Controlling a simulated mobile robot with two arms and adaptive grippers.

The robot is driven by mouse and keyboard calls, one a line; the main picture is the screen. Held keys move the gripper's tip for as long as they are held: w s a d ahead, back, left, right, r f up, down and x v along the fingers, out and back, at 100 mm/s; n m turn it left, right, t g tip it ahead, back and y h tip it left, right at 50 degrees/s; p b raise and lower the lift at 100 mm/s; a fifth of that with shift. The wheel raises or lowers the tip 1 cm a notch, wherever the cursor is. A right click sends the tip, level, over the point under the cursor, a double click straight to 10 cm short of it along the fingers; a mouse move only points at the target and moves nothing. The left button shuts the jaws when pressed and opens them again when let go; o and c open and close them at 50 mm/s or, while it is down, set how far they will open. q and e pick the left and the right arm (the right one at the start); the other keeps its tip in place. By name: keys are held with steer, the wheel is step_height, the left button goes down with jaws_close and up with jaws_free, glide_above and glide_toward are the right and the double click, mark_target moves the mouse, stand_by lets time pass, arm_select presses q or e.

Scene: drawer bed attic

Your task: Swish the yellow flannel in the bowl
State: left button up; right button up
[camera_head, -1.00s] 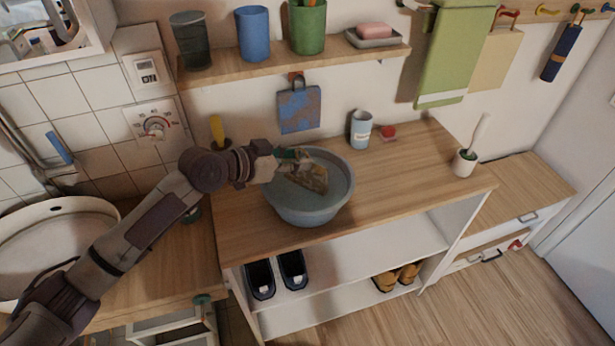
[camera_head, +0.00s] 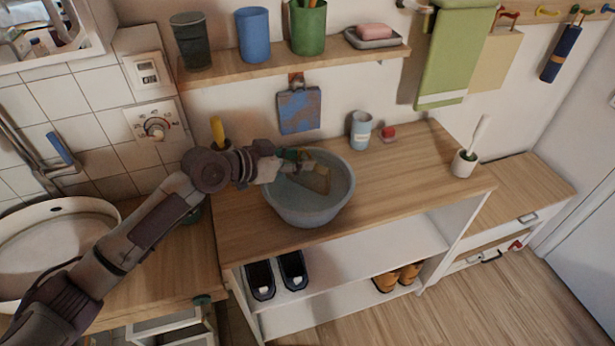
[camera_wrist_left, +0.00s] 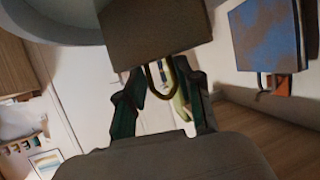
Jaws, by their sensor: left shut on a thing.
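The grey-blue bowl (camera_head: 308,213) stands on the wooden top of the shelf unit. A dull yellow-tan flannel (camera_head: 318,181) hangs partly inside the bowl, below its rim. My left gripper (camera_head: 297,160) comes in over the bowl's left back rim and is shut on the flannel's upper end. In the left wrist view the flannel (camera_wrist_left: 155,30) shows as a brown flat piece with a loop between my green fingers (camera_wrist_left: 160,92). Part of the bowl (camera_wrist_left: 55,22) shows at upper left there. Whether the flannel touches the bowl's bottom is unclear. My right gripper is out of view.
A light blue cup (camera_head: 361,130) and a red item (camera_head: 388,132) stand behind the bowl to the right. A potted brush (camera_head: 465,162) stands at the right end; the top between is clear.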

arm_select(q)
step_height(320, 180, up, 13)
steer(key=p, duration=1)
stand_by(0.8)
steer(key=shift+o, duration=0.3)
stand_by(2.3)
